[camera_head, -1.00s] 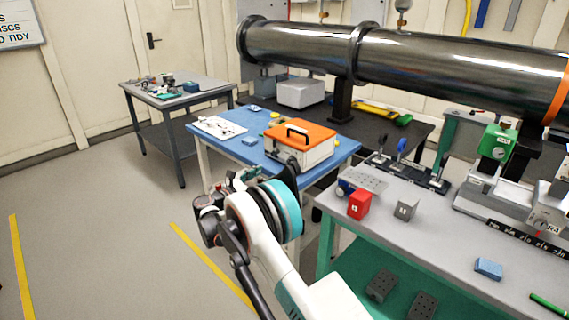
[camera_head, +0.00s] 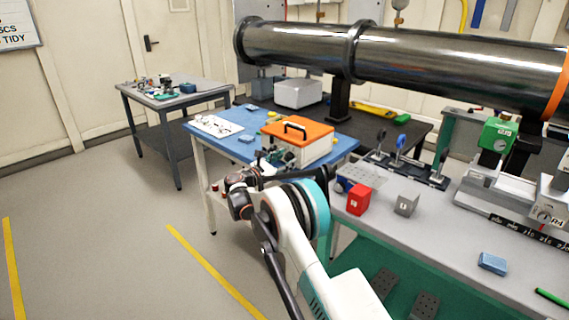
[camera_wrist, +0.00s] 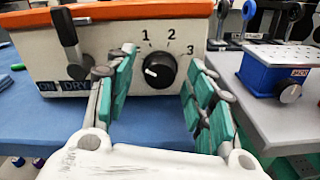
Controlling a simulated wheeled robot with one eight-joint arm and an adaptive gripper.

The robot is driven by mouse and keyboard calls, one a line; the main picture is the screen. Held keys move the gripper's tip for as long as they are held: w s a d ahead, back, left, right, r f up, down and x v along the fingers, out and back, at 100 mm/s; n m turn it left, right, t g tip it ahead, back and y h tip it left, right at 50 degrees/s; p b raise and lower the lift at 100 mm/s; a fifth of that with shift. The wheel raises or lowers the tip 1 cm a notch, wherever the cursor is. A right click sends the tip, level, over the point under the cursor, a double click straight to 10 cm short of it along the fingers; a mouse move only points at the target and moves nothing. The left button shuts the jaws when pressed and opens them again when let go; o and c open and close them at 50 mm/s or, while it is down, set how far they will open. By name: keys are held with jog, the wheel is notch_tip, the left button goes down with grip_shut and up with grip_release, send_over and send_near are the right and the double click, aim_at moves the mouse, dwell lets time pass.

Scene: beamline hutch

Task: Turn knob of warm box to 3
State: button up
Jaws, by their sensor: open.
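The warm box (camera_head: 301,153) has a white body, an orange lid and a black handle, and stands on the blue-topped table. Its black knob (camera_wrist: 160,70) shows in the wrist view on the white front, with 1, 2 and 3 printed above and to the right. The knob's white mark points left, away from the numbers. My gripper (camera_wrist: 163,62) is open, its teal-padded fingers to the left and right of the knob in the picture. I cannot tell whether they reach it. In the head view my gripper (camera_head: 264,166) is in front of the box, partly hidden by my wrist.
A black lever (camera_wrist: 68,42) stands on the box front left of the knob. A blue device with a small knob (camera_wrist: 272,76) sits on the grey bench to the right. A red block (camera_head: 358,199) and a grey block (camera_head: 406,204) stand on that bench.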

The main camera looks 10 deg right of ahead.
jog(key=c, duration=1.1)
jog(key=shift+o, duration=0.2)
